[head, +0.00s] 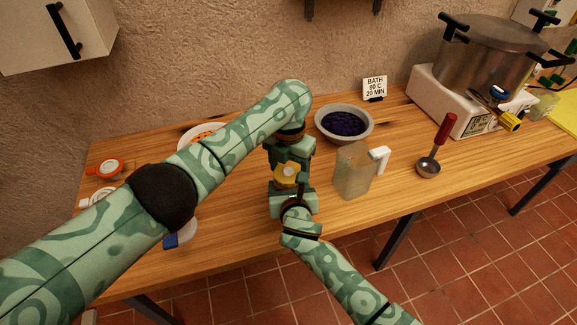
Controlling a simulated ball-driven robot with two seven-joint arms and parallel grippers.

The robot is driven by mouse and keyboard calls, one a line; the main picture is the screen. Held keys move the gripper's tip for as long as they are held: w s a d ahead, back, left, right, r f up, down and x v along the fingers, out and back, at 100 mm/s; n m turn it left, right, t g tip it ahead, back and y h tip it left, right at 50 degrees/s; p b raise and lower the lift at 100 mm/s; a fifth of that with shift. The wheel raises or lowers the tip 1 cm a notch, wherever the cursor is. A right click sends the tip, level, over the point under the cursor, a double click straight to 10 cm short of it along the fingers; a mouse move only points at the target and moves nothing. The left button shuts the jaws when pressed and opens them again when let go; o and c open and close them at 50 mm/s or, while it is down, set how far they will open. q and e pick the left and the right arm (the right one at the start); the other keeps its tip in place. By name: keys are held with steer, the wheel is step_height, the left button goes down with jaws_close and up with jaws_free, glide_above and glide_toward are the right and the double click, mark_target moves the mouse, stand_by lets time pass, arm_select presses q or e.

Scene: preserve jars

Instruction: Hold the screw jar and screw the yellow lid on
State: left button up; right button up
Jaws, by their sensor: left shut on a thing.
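The yellow lid (287,172) shows between my two grippers near the middle of the table. My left gripper (289,166) reaches down over it from above and behind and is shut on it. My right gripper (291,188) comes in from the front, just below the lid. Its fingertips are hard to make out, so I cannot tell whether it is open or shut. The screw jar is hidden behind the grippers, and I cannot tell how the lid sits relative to it.
A clear jug (352,172) with a white handle stands close right of my grippers. Behind are a bowl of dark berries (344,122) and a sign (375,87). A red-handled ladle (436,150) and a pot (490,52) are right. An orange-ringed item (106,168) lies left.

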arm_select(q)
steer(key=o, duration=1)
steer(key=shift+c, duration=0.2)
steer(key=shift+r, duration=0.1)
steer(key=shift+r, duration=2.2)
steer(key=shift+c, duration=0.4)
